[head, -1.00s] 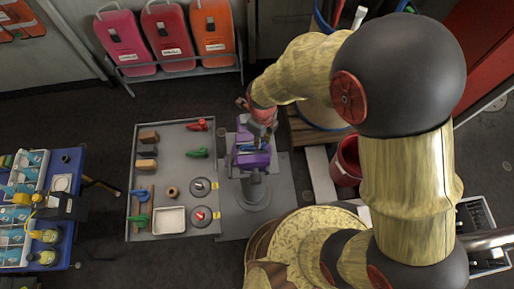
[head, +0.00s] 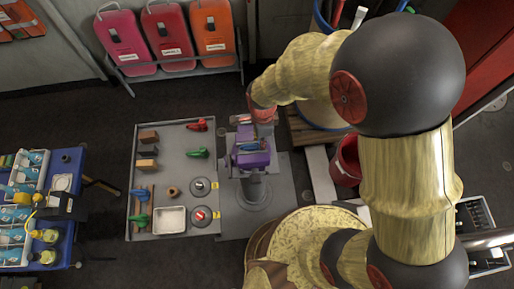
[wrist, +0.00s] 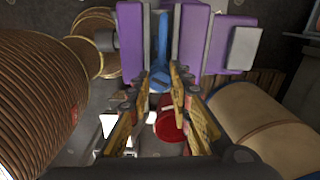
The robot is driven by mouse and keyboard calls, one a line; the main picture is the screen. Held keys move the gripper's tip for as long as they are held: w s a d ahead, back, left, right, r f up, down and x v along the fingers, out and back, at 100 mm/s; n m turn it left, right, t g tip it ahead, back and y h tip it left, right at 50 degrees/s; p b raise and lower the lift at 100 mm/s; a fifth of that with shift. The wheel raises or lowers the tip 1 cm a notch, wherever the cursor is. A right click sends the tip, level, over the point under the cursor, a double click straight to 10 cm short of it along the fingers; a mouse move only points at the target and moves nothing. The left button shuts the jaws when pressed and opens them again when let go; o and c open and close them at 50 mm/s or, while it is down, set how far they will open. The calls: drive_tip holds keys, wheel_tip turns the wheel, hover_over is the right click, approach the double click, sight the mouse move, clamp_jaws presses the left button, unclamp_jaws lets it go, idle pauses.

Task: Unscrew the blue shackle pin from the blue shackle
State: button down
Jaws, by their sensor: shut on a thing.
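The blue shackle (head: 252,147) is held between the jaws of the purple vise (head: 252,159) on a grey pedestal. In the wrist view the shackle (wrist: 163,40) stands between two purple vise blocks (wrist: 190,40). The round blue head of the shackle pin (wrist: 159,82) faces my camera. My gripper (wrist: 160,76) has its two fingertips on either side of the pin head and is shut on it. The fingertips hide the pin head's sides. In the head view my gripper is small and partly hidden behind my wrist.
Left of the vise, a grey table (head: 183,178) carries a red shackle (head: 197,125), a green shackle (head: 197,153), wooden blocks, round discs and a white tray (head: 171,220). A red bucket (head: 347,160) stands right of the vise. Dark floor lies beyond the table.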

drive_tip(key=n, duration=0.6)
drive_tip(key=shift+n, duration=0.3)
drive_tip(key=shift+d+r+n, duration=0.1)
drive_tip(key=shift+n, duration=1.4)
drive_tip(key=n, duration=0.9)
drive_tip(key=shift+n, duration=0.4)
